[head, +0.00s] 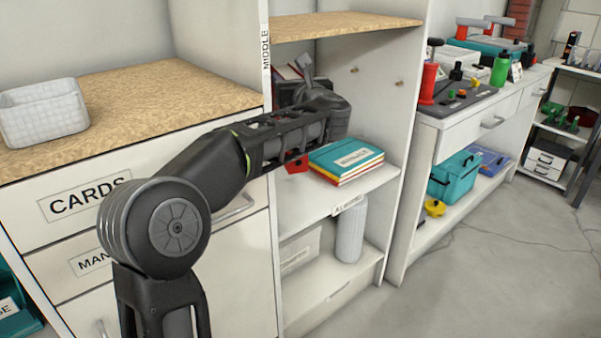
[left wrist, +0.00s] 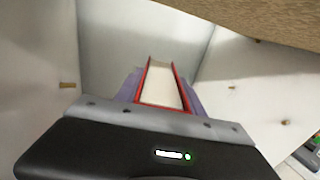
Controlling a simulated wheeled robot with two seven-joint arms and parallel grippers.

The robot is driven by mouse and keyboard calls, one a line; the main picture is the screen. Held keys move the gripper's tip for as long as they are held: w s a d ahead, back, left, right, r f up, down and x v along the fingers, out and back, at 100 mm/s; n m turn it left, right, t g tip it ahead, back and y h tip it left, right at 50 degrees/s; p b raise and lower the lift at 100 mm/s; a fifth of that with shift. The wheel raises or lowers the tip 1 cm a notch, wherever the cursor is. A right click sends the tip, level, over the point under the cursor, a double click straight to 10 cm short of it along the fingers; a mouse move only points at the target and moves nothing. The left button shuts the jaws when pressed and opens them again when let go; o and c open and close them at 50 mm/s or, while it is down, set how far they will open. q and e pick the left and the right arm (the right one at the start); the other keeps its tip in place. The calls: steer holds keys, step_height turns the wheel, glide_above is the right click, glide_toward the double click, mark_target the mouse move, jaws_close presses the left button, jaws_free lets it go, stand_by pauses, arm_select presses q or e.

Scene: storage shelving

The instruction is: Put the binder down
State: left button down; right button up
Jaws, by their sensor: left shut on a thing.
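My left gripper (head: 307,82) is inside the upper bay of the open shelf unit marked MIDDLE, and is shut on a binder. The binder (left wrist: 160,86) has red covers and a pale middle, and points away from me in the left wrist view, with purple-grey strips along both sides. In the head view only a small red and pale part of the binder (head: 287,73) shows behind the gripper and arm. I cannot tell whether its lower edge touches the shelf. My right gripper is not in view.
A stack of teal, yellow and red folders (head: 347,160) lies on the middle shelf (head: 375,183), right of my forearm. The wooden top board (head: 345,24) is close above the gripper. A grey cylinder (head: 350,228) stands below. A white basket (head: 42,113) sits on the left counter.

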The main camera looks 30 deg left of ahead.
arm_select(q)
step_height(320, 180, down, 5)
steer(key=shift+r+b, duration=0.1)
steer(key=shift+b, duration=1.05)
steer(key=shift+f+b, duration=1.15)
steer(key=shift+f, duration=1.35)
